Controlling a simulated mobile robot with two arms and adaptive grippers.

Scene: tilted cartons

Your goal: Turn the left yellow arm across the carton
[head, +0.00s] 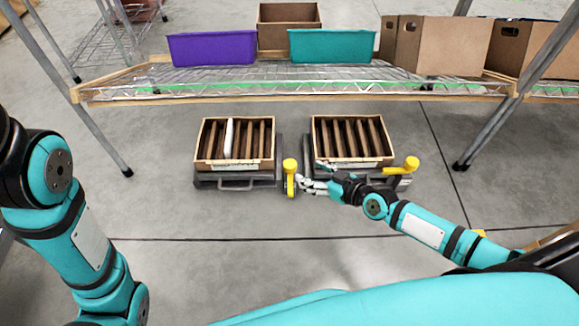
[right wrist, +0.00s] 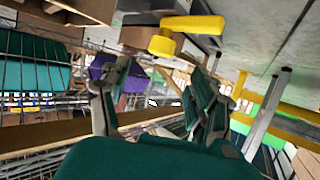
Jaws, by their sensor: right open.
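The left carton (head: 235,140), an open box with brown dividers and one white item, sits tilted on a dark stand (head: 232,183). A yellow arm (head: 290,178) with a round knob is at the stand's right side, beside the carton and not across it. My right gripper (head: 308,186) is open, just right of this yellow arm; contact cannot be told. In the right wrist view a yellow arm (right wrist: 192,26) shows beyond the open fingers (right wrist: 160,98), with nothing between them. My left arm comes in at the left, but its gripper is out of view.
A right carton (head: 350,142) sits on a similar stand with its own yellow arm (head: 405,167). A wire shelf (head: 300,88) behind holds a purple bin (head: 212,48), a teal bin (head: 332,46) and brown boxes (head: 435,45). The floor in front of the left stand is clear.

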